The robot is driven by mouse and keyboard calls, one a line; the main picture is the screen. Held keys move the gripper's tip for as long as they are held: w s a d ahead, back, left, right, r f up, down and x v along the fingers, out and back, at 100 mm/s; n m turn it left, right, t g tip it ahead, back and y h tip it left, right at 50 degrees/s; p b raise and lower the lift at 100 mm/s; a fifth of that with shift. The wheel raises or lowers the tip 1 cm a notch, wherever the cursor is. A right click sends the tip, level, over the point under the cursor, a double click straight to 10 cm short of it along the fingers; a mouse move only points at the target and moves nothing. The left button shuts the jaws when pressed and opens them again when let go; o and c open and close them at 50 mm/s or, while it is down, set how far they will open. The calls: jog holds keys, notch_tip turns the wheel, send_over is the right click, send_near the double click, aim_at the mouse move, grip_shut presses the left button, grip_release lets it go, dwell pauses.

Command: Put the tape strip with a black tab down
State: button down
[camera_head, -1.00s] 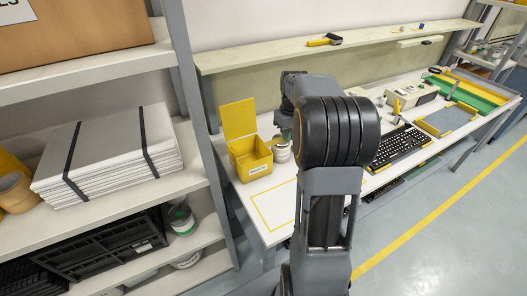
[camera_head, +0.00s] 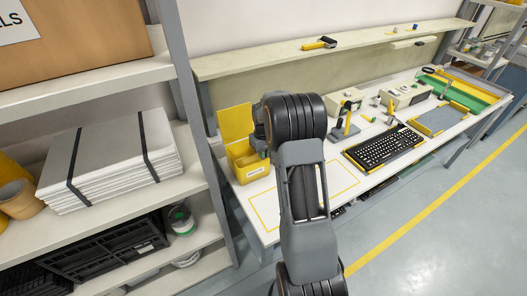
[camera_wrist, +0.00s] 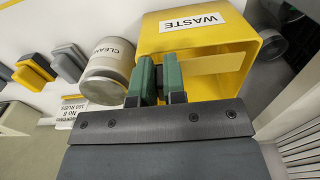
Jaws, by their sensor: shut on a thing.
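My gripper (camera_wrist: 160,80) has its green fingers close together over the open yellow waste bin (camera_wrist: 268,50) in the wrist view. My arm hides the fingers and the strip there.
A black keyboard (camera_head: 383,147) lies right of a yellow-outlined area on the bench (camera_head: 265,232). A shelf with a pale strapped stack (camera_head: 110,155) stands at the left.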

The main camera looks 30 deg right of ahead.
jog(key=shift+f, duration=0.2)
jog(key=shift+f+b, duration=0.5)
jog(key=shift+b, duration=0.05)
jog(key=c, duration=1.2)
grip_release()
